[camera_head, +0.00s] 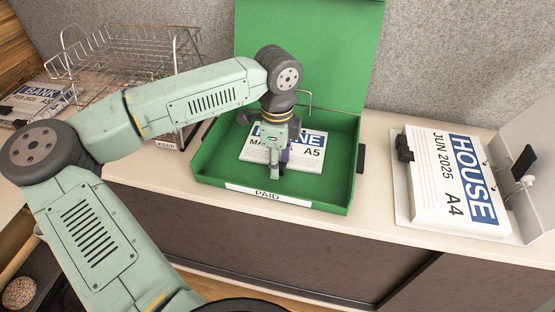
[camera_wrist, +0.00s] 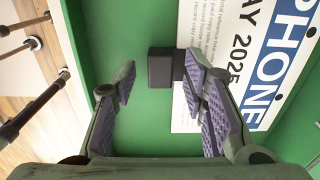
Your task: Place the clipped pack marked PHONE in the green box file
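The clipped pack marked PHONE (camera_head: 312,164) lies inside the open green box file (camera_head: 310,55), which has a PAID label on its front. My gripper (camera_head: 279,168) is down over the pack in the head view and hides part of its title. In the wrist view my gripper (camera_wrist: 160,75) is open, its purple-padded fingers well apart. The pack (camera_wrist: 245,65) shows there at the right, reading PHONE and MAY 2025. Its black clip (camera_wrist: 160,67) is ahead of the gap between the fingertips. I cannot tell whether a finger touches the pack.
A wire basket (camera_head: 130,50) stands at the left, with a KEEP label (camera_head: 166,145) near its foot. A BANK pack (camera_head: 40,95) lies farther left. A HOUSE pack (camera_head: 450,180) lies in an open white file at the right. The counter (camera_head: 385,190) between is clear.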

